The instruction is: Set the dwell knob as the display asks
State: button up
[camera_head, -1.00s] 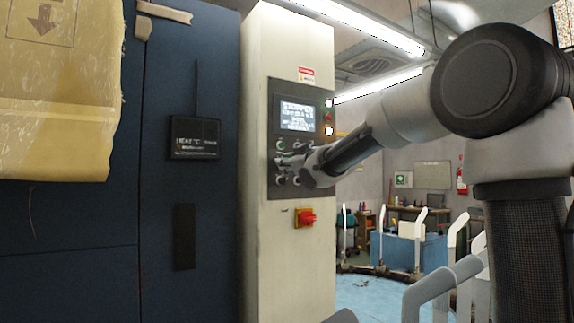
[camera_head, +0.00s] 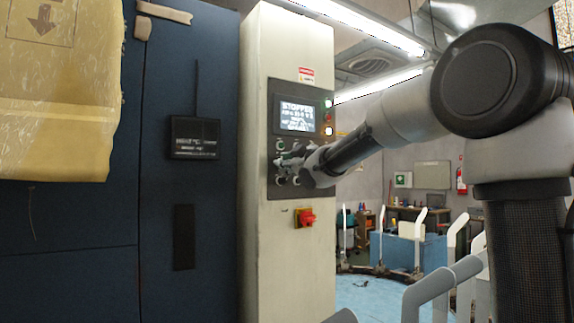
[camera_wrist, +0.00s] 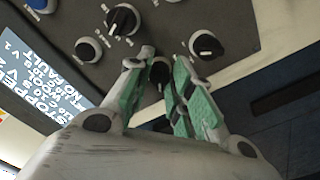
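The control panel (camera_head: 318,178) is on the front of a cream column. Its display (camera_head: 296,115) reads STOPPED, with smaller lines too blurred to read; in the wrist view the display (camera_wrist: 40,85) also shows NO FAULT. My gripper (camera_head: 284,162) is at the knobs below the display. In the wrist view my gripper (camera_wrist: 164,62) has its green-padded fingers apart, one on each side of a small dark knob (camera_wrist: 158,73). Contact with that knob cannot be told. Other black knobs (camera_wrist: 122,20) (camera_wrist: 88,49) (camera_wrist: 207,45) are nearby; which is the dwell knob is unreadable.
A red switch (camera_head: 305,218) sits below the panel. Lit buttons (camera_head: 328,130) are right of the display. A blue cabinet (camera_head: 185,265) stands left of the column; white leg-shaped forms (camera_head: 384,235) stand at right.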

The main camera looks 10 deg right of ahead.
jog(key=o, duration=0.3)
jog(key=shift+s, duration=0.1)
jog(key=v, duration=1.2)
